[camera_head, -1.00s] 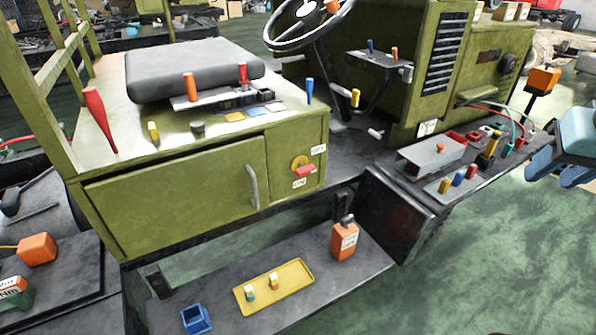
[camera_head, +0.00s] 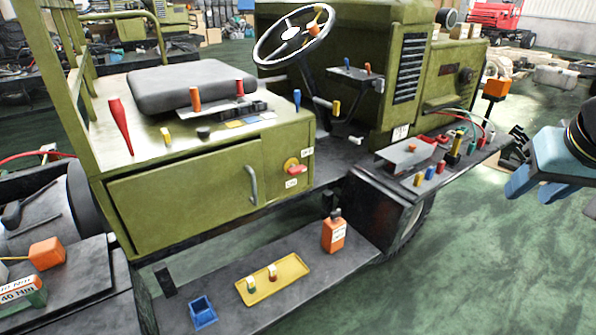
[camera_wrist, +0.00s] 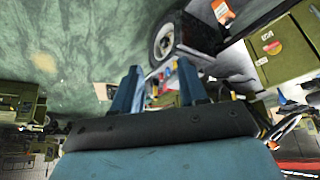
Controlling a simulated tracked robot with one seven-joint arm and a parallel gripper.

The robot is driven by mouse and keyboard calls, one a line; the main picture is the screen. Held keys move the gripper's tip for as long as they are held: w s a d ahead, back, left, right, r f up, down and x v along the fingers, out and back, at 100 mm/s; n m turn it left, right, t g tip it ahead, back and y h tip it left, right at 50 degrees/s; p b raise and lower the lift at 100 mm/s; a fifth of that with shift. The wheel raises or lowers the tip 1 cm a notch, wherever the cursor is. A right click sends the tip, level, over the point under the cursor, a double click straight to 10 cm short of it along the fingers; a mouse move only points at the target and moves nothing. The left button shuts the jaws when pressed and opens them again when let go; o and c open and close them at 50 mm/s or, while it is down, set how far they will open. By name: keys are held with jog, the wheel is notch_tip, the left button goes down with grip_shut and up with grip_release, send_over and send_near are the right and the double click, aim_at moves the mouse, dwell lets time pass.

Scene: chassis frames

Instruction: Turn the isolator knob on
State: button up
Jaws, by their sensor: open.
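The isolator knob (camera_head: 297,170) is a red handle on a yellow round plate, on the green cabinet front right of the door. Its handle sticks out to the right. An OFF label (camera_head: 307,152) is above right and an ON label (camera_head: 291,183) is below. Which label the knob is set to I cannot tell. The knob also shows small at the upper right of the wrist view (camera_wrist: 273,47). My gripper (camera_head: 528,190) is at the right edge of the head view, well apart from the knob. Its blue fingers (camera_wrist: 159,84) are spread and empty.
The black ledge (camera_head: 490,150) with a grey box (camera_head: 410,155), hoses and coloured handles lies between my gripper and the cabinet. An orange bottle (camera_head: 334,232) and yellow tray (camera_head: 290,287) stand on the step below. Green floor (camera_head: 470,260) is free at lower right.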

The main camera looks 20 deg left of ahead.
jog(key=w+a+f+n+t+y, duration=0.1)
jog(key=w+a+f+n+t, duration=0.15)
jog(key=w, duration=0.65)
jog(key=w+a+f+n+t, duration=0.1)
jog(key=w+n, duration=0.2)
jog(key=w, duration=0.5)
jog(key=w+a+f+n+t+y, duration=0.1)
jog(key=w+a+f+n, duration=0.2)
jog(key=w+a, duration=0.25)
jog(key=w+a+f+n+t+y, duration=0.1)
jog(key=w+a+f+n+t, duration=0.1)
jog(key=w+a+f+n, duration=0.35)
jog(key=n+y, duration=1.1)
jog(key=n, duration=0.3)
send_near(299, 173)
jog(key=x, duration=1.1)
jog(key=shift+w, duration=0.2)
jog(key=shift+c, duration=0.3)
jog(key=shift+a, duration=0.1)
grip_shut()
